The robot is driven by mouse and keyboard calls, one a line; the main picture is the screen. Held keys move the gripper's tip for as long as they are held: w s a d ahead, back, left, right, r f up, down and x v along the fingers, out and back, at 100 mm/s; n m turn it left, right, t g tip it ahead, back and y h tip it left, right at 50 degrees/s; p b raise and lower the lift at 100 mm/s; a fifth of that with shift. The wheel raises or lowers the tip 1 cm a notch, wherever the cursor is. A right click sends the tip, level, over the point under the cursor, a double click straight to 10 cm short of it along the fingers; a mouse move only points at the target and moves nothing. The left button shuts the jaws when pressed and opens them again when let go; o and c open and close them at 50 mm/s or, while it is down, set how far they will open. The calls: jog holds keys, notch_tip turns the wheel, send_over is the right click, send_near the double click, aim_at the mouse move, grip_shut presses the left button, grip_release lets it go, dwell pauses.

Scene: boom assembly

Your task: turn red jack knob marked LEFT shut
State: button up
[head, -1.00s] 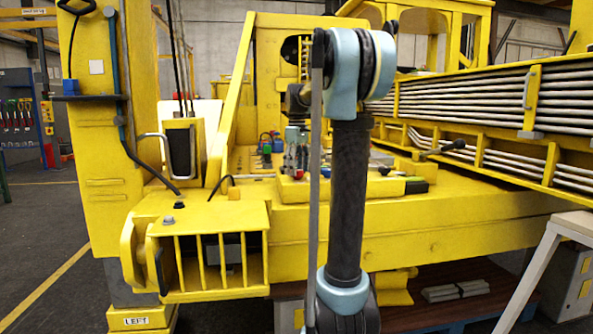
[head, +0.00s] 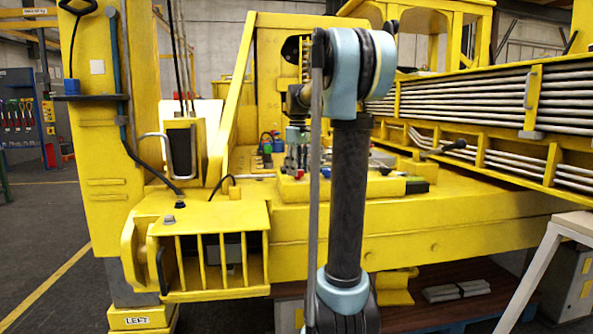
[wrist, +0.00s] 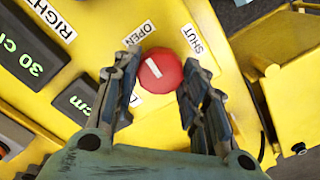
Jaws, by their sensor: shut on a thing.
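The round red knob (wrist: 161,72) shows in the wrist view on a yellow panel (wrist: 103,62). A white mark on its face points up and left, towards the OPEN label (wrist: 138,33). The SHUT label (wrist: 194,38) is up and right of it. A label below the knob is mostly hidden by a finger; only a letter like L shows. My gripper (wrist: 160,76) is shut on the knob, one dark finger on each side. In the head view my gripper (head: 296,155) is small, low over the yellow deck, and the knob there cannot be made out for sure.
Black displays with green figures (wrist: 28,55) and a RIGHT label (wrist: 52,20) lie left of the knob. A yellow bracket (wrist: 285,95) stands at the right. In the head view, racks of pale rods (head: 470,95) stand right of my arm.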

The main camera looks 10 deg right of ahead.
jog(key=m, duration=0.4)
jog(key=shift+d, duration=0.1)
jog(key=m, duration=0.4)
jog(key=shift+m, duration=0.3)
jog(key=m, duration=0.4)
jog(key=shift+m, duration=2.3)
jog(key=o, duration=1.1)
jog(key=shift+c, duration=0.2)
jog(key=shift+r, duration=0.1)
notch_tip(320, 180, up, 12)
